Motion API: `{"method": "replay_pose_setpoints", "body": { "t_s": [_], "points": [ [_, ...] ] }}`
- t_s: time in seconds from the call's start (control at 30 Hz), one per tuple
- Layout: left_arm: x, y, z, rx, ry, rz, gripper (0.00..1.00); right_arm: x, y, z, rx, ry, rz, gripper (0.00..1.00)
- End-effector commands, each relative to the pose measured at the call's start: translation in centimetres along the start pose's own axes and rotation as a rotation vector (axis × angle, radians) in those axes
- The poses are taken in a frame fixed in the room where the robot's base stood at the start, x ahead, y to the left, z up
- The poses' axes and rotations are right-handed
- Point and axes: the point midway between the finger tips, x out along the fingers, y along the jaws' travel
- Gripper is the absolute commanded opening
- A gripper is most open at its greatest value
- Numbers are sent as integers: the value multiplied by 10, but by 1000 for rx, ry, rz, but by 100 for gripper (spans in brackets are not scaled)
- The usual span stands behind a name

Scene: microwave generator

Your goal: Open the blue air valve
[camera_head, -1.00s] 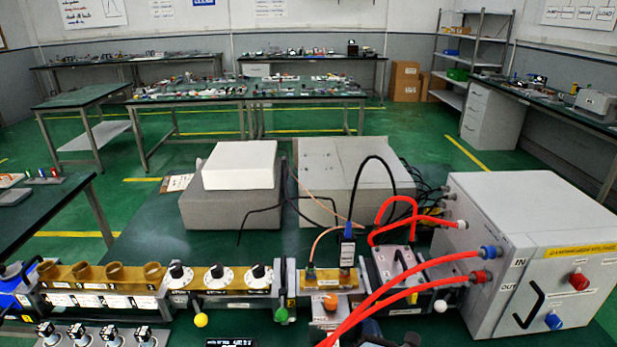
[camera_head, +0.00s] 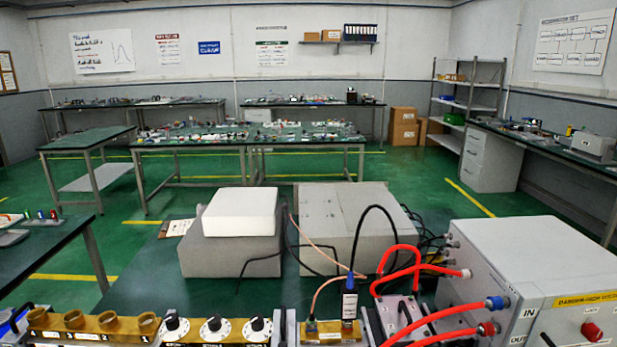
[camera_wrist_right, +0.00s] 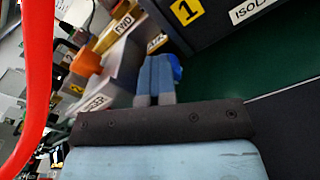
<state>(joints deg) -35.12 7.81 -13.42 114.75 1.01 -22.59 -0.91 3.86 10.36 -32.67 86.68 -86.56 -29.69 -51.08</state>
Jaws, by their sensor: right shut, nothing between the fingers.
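No blue valve handle shows in the head view; the lower front of the grey unit (camera_head: 480,240) is cut off by the frame. A blue collar (camera_head: 497,302) sits at its IN port, around the end of a red hose (camera_head: 440,318). In the right wrist view my right gripper (camera_wrist_right: 157,62) is shut and empty, its narrow fingers together. A bright blue piece (camera_wrist_right: 177,68) shows just beside the fingertips; I cannot tell what it is or whether they touch it. My left gripper is in neither view.
A red hose (camera_wrist_right: 32,75) runs close along the left of the wrist view. An orange knob (camera_wrist_right: 87,62) is beyond it. A red knob (camera_head: 591,331) is on the unit's front. The waveguide row (camera_head: 90,325) lines the bench's front edge. Grey boxes (camera_head: 345,215) stand behind.

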Motion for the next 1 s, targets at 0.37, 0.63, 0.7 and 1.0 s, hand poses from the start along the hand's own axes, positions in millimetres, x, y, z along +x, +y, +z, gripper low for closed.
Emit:
{"method": "replay_pose_setpoints", "body": {
  "t_s": [0.37,0.63,0.7,1.0],
  "points": [
    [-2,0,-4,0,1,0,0,-20,10,17,9,-25,14,0],
    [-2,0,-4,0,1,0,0,-49,8,13,5,-21,11,0],
    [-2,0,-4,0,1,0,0,-52,7,13,5,-21,11,0],
    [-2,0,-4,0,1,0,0,-53,6,12,5,-20,9,0]
  ]
}}
